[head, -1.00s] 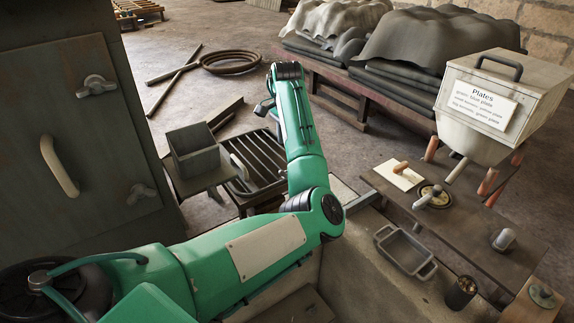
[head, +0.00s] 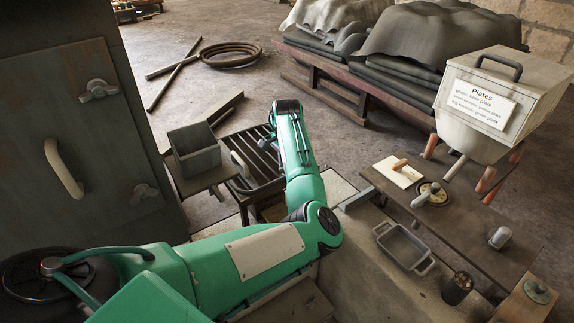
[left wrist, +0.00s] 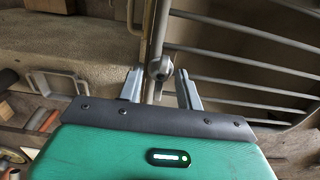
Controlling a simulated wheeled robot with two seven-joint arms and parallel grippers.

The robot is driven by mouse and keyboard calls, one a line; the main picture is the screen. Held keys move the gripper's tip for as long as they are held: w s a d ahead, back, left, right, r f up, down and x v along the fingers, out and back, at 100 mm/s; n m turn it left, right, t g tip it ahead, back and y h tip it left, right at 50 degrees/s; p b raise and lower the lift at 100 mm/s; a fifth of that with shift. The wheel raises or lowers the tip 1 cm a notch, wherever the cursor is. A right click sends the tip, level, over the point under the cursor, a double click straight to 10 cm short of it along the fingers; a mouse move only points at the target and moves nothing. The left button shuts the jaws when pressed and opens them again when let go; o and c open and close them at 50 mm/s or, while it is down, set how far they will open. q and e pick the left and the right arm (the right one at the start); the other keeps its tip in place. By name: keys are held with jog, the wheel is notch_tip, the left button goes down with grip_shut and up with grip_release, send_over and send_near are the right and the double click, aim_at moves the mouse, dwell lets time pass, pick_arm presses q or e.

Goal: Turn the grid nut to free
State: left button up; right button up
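The grid nut (left wrist: 160,68) is a grey knob-like piece on a bar at the edge of the dark slatted grid (left wrist: 245,72), seen in the left wrist view. My left gripper (left wrist: 158,74) has its two fingers apart, one on each side of the nut. Whether either finger touches it I cannot tell. In the head view the grid (head: 262,172) lies left of my green forearm. The nut is hidden there, and my left gripper is mostly hidden behind the arm's far end. My right gripper is in neither view.
A square grey box (head: 195,150) stands beside the grid. A dark cabinet (head: 100,165) with a pale handle fills the left. On the right, a bench (head: 465,232) holds small parts near a grey tray (head: 403,250) and the Plates box (head: 505,95). Open floor lies beyond.

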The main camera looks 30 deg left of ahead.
pick_arm(q)
grip_shut()
